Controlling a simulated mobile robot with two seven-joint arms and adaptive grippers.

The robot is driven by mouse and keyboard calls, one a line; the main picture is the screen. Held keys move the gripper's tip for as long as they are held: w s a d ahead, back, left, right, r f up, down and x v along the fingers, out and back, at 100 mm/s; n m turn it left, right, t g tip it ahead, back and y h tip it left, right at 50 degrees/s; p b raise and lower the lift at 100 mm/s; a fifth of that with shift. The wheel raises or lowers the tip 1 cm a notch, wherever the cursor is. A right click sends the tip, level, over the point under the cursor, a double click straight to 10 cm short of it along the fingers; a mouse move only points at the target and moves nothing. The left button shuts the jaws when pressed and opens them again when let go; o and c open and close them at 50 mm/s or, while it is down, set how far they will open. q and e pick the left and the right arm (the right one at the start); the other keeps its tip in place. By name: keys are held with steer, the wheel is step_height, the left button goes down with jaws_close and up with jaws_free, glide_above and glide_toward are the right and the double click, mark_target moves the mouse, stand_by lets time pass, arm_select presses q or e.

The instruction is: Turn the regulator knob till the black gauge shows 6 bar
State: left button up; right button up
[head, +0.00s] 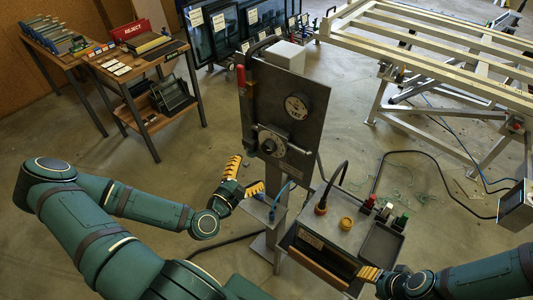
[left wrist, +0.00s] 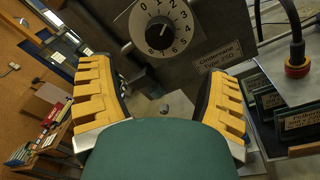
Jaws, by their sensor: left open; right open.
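In the head view an upright dark panel (head: 310,135) carries a small round gauge (head: 297,106) at the upper right, its reading too small to make out. Below it is a round fitting with a dark centre (head: 271,143). My left gripper (head: 243,177) is open and empty, in front of and below that fitting, apart from it. In the left wrist view a white numbered dial (left wrist: 146,35) with a black centre and a pale pointer mark lies beyond my open fingers (left wrist: 162,100); I cannot tell which panel part it is. My right gripper (head: 369,273) is open at the box's lower right.
A red lever (head: 241,78) is on the panel's left edge. A workbench (head: 150,65) stands far left and a slatted frame (head: 440,45) at the back right.

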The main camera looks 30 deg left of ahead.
mark_target(266, 150)
arm_select(q)
steer(key=w, duration=1)
steer(key=shift+a, duration=0.1)
steer(key=c, duration=1.2)
